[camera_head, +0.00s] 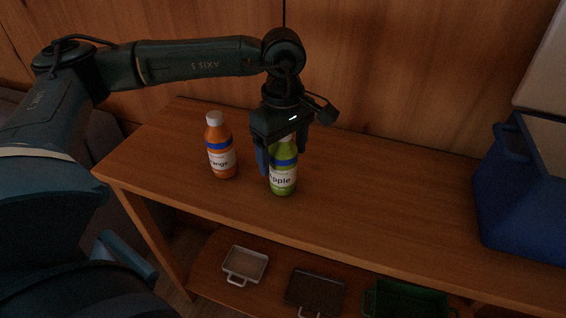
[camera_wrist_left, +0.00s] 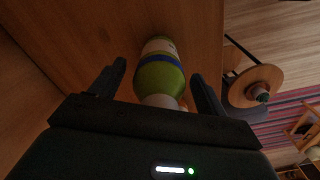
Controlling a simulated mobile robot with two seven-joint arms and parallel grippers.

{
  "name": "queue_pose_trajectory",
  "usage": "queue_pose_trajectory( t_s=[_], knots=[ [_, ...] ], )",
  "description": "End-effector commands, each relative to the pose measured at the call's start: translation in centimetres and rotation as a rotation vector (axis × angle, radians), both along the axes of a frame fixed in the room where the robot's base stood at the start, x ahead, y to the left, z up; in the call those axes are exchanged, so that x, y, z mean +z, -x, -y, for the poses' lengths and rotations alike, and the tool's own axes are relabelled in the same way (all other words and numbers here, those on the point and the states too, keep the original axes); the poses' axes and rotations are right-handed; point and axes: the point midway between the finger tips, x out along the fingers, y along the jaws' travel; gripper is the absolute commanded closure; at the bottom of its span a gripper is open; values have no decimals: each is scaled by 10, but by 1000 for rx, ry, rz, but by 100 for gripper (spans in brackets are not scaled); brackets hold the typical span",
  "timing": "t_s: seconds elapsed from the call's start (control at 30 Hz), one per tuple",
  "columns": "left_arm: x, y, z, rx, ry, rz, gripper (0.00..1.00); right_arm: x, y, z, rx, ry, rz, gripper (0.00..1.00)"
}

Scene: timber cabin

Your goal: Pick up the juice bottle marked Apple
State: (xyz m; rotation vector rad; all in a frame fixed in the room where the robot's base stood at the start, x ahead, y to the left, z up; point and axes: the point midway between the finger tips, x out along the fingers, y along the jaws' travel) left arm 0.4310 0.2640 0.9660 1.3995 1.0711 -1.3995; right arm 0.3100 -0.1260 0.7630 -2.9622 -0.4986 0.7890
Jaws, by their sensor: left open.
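The green juice bottle marked Apple (camera_head: 283,178) stands upright on the wooden shelf top. My left gripper (camera_head: 283,160) is over it from above, its fingers open on either side of the bottle's upper part. In the left wrist view the green bottle (camera_wrist_left: 160,75) lies between the two open fingers (camera_wrist_left: 157,85), with gaps on both sides. Its cap end points toward the gripper's palm. An orange bottle (camera_head: 220,147) with a white cap stands upright to the left, its label partly readable as "range". My right gripper is not in view.
A blue crate (camera_head: 520,200) stands at the right of the shelf top (camera_head: 400,190). The top between the Apple bottle and crate is clear. A white tray (camera_head: 245,264), a dark tray (camera_head: 315,290) and a green crate (camera_head: 405,300) sit on the lower shelf. A wooden wall rises behind.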

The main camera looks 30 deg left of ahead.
Motion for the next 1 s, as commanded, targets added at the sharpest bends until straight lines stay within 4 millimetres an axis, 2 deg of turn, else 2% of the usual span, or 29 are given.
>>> queue_pose_trajectory(
  t_s=[0.17, 0.83, 1.0],
  knots=[
    [0, 0, 0, 0, 0, 0, 26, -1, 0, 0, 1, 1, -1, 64],
    [1, 0, 0, 0, 0, 1, 81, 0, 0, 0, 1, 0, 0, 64],
    [1, 0, 0, 0, 1, 2, 82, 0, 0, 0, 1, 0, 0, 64]
  ],
)
